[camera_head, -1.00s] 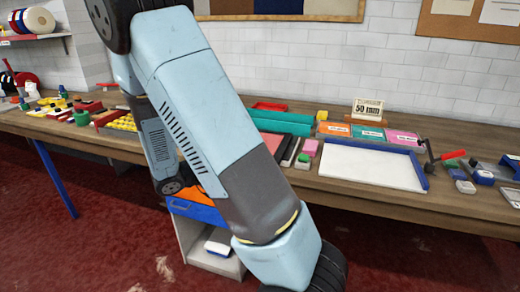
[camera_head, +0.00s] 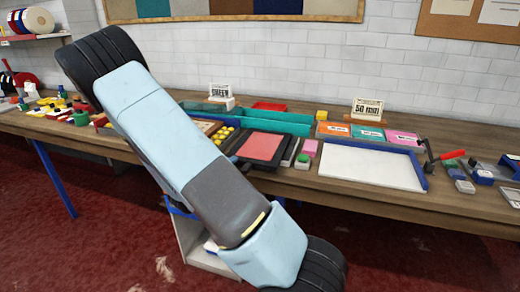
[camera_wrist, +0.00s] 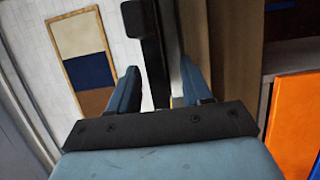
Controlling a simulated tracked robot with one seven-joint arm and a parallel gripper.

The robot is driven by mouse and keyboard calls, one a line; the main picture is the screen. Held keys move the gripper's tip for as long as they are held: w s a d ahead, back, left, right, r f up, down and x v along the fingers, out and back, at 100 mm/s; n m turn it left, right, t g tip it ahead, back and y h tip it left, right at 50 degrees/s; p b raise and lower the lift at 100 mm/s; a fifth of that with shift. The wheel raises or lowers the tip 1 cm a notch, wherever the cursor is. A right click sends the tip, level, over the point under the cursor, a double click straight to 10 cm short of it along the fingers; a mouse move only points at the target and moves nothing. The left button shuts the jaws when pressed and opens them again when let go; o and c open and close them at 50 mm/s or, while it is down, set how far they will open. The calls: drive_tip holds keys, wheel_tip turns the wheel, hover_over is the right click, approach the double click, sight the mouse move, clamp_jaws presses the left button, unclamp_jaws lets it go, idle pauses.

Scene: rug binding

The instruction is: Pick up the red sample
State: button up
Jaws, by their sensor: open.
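A flat salmon-red square (camera_head: 263,146) lies in a black tray on the workbench in the head view, just right of my arm. I cannot tell for certain that it is the red sample. A red tray (camera_head: 269,106) also shows farther back. My gripper (camera_wrist: 160,85) shows in the wrist view with its two blue fingers apart. I see nothing held between them, though a dark bar stands behind. The gripper is not visible in the head view, where my arm runs down to the bottom edge. The red square is not seen in the wrist view.
A white board with a blue edge (camera_head: 371,168) lies on the bench's right part. An orange panel (camera_wrist: 293,125) shows at right in the wrist view.

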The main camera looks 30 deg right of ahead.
sight(246, 157)
drive_tip(key=x, duration=0.3)
drive_tip(key=s+x, duration=0.1)
drive_tip(key=x, duration=0.1)
drive_tip(key=shift+w+d+r, duration=0.15)
drive_tip(key=shift+d+r, duration=0.15)
drive_tip(key=shift+d, duration=0.2)
drive_tip(key=shift+w+d, duration=0.25)
drive_tip(key=shift+d, duration=0.4)
clamp_jaws()
